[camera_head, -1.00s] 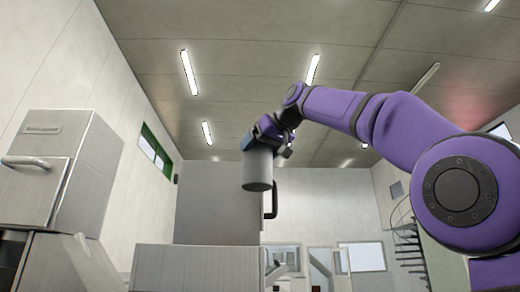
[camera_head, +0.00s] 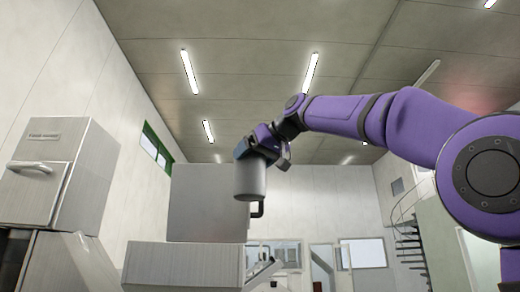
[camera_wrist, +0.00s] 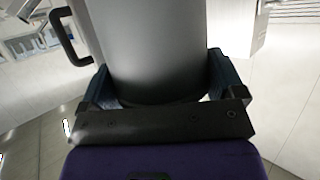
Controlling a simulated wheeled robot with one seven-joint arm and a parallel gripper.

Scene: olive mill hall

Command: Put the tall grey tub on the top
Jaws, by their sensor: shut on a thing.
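The tall grey tub (camera_head: 250,181) is a plain cylinder, held upright in the air in the head view. My gripper (camera_head: 257,152) is shut on its upper part. In the wrist view the tub (camera_wrist: 155,45) fills the middle, between the two dark blue fingers of my gripper (camera_wrist: 160,85). In the head view the tub overlaps the right edge of a large grey box-shaped unit (camera_head: 205,200) with a black handle. Below it is a lighter grey block (camera_head: 180,265). I cannot tell whether the tub touches either one. The top surfaces are hidden from this low view.
A grey metal cabinet (camera_head: 85,170) with a bar handle stands at the left. A spiral stair (camera_head: 408,225) and a white-walled area with windows lie at the back right. The air above the grey unit looks clear.

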